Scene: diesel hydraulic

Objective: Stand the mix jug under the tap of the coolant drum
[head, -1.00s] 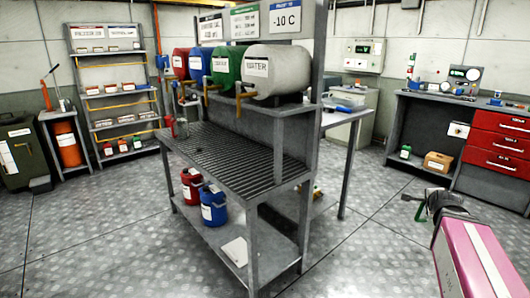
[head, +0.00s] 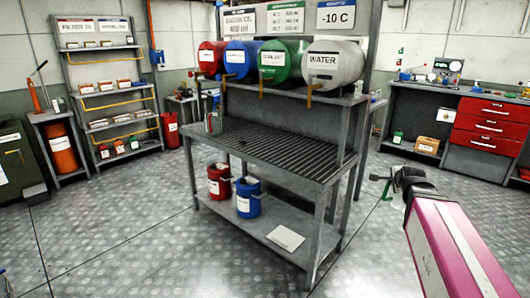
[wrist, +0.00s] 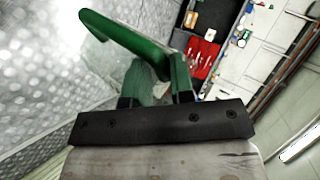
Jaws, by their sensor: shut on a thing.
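The coolant drum (head: 281,57) is green and lies on the rack shelf between the blue and white drums. Its yellow tap (head: 262,87) hangs at the front, above the slatted bench top (head: 270,148). My gripper (head: 386,184) is at the right of the head view, out to the right of the bench and apart from it.
Red (head: 219,181) and blue (head: 248,197) canisters and a white sheet (head: 286,238) are on the lower shelf. A workbench with red drawers (head: 487,130) stands at back right. Floor before the bench is clear.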

